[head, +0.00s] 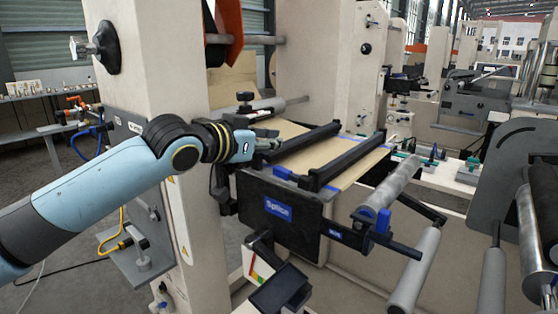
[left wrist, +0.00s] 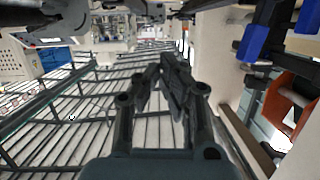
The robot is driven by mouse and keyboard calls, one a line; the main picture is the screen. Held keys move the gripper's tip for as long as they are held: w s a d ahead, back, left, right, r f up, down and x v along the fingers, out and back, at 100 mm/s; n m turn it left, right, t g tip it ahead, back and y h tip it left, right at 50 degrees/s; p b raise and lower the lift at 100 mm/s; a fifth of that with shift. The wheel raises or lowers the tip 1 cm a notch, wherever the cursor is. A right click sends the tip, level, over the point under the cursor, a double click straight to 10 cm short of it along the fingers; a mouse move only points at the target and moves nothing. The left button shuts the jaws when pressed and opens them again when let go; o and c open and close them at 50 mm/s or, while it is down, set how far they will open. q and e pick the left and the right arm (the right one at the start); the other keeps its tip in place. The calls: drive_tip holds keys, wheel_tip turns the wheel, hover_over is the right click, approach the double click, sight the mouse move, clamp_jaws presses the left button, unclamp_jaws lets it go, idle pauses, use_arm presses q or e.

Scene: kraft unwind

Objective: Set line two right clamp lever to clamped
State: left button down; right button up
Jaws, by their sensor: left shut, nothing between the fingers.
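The splice table (head: 292,208) has a black front plate with a blue label. Two black clamp bars lie across the brown web (head: 345,175): a left bar (head: 305,140) and a right bar (head: 345,160). I cannot tell which part is the line two right clamp lever, or its setting. My left gripper (head: 268,138) is shut and empty, by the near end of the left bar; contact is unclear. Its closed fingers show in the left wrist view (left wrist: 165,75), where two blue blocks on black parts (left wrist: 256,37) are at upper right. My right gripper is not in view.
A grey roller (head: 392,186) and a blue-tipped black bracket (head: 383,222) stand right of the table. A cream machine column (head: 150,60) rises behind my left arm. A dark tilted box (head: 280,290) sits below the front plate. More machines stand at right.

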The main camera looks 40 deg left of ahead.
use_arm(q)
wheel_tip(320, 180, down, 6)
drive_tip(key=w, duration=0.2)
drive_tip(key=shift+w+a, duration=0.15)
drive_tip(key=shift+w, duration=0.2)
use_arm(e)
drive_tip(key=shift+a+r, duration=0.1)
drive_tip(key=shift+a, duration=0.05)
use_arm(q)
drive_tip(key=shift+f, duration=0.1)
